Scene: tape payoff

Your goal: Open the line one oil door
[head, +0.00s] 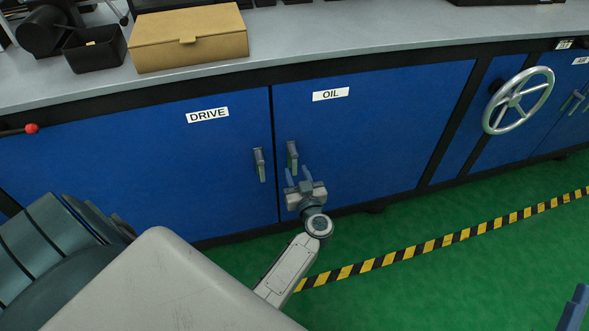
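The blue oil door (375,125) carries a white OIL label and is shut, flush with the cabinet front. Its grey-green upright handle (292,157) is near the door's left edge. My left gripper (297,174) is open, its two blue fingers apart and pointing up at the lower end of this handle. The fingers overlap the handle's lower end in the picture; I cannot tell whether they touch it. Part of my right gripper (575,308) shows at the bottom right corner; its opening cannot be made out.
The blue drive door (140,150), also shut, has its own handle (259,164) close to the left. A silver handwheel (518,100) sticks out at the right. A cardboard box (188,40) and black bin (95,50) stand on the grey worktop. Green floor with striped tape (430,246) is clear.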

